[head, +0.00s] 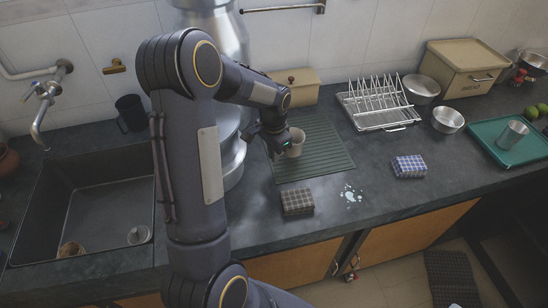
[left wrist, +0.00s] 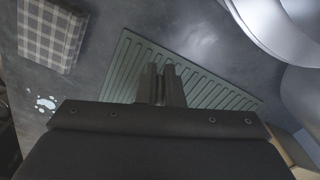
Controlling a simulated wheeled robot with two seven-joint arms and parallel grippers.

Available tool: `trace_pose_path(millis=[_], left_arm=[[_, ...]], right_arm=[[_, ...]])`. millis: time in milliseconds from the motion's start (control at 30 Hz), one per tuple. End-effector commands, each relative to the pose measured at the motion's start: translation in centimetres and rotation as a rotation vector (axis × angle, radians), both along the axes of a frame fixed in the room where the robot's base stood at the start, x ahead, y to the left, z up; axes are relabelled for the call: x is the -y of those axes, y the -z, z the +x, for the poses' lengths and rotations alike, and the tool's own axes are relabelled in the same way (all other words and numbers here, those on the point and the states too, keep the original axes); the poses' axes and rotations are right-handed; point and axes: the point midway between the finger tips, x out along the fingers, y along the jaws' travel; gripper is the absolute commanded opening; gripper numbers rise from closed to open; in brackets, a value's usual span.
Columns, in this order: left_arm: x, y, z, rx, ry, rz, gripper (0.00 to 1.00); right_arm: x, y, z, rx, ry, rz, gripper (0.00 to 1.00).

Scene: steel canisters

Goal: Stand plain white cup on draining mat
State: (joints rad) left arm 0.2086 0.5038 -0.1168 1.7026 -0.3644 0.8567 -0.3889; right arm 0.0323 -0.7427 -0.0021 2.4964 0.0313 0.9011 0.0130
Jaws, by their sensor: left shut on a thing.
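The plain white cup (head: 297,143), looking beige-grey in this light, is upright at the left part of the green ribbed draining mat (head: 325,158). My left gripper (head: 282,143) is at the cup's left side and shut on it. I cannot tell whether the cup's base touches the mat. In the left wrist view the closed fingers (left wrist: 161,84) show over the mat (left wrist: 120,72), and the cup is hidden. My right gripper is not in view.
A large steel canister (head: 233,150) stands close left of the mat. A wire dish rack (head: 378,105) is at the back right. A brown checked cloth (head: 297,202), a blue checked cloth (head: 409,167) and a small spill (head: 352,194) lie in front. The sink (head: 90,200) is left.

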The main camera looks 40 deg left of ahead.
Motion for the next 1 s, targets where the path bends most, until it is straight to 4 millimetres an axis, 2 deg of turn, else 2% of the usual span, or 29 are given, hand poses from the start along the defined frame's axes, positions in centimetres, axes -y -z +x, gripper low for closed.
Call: trace_pose_path(millis=[133,367,733,767,900,1000], left_arm=[[-0.3,0.8,0.6,0.0,-0.001,-0.001,0.0],[-0.3,3.8,0.5,-0.002,0.001,0.0,0.0],[-0.3,4.3,0.6,0.001,0.0,0.0,0.0],[-0.3,4.2,0.6,0.001,0.0,0.0,0.11],[-0.3,4.1,0.6,0.0,0.0,0.0,0.29],[-0.3,4.1,0.6,0.0,0.0,0.0,0.29]], right_arm=[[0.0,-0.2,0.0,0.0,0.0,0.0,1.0],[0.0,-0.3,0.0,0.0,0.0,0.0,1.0],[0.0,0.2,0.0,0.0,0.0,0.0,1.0],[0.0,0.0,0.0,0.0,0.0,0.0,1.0],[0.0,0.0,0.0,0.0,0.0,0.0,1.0],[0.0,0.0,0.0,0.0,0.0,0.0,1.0]])
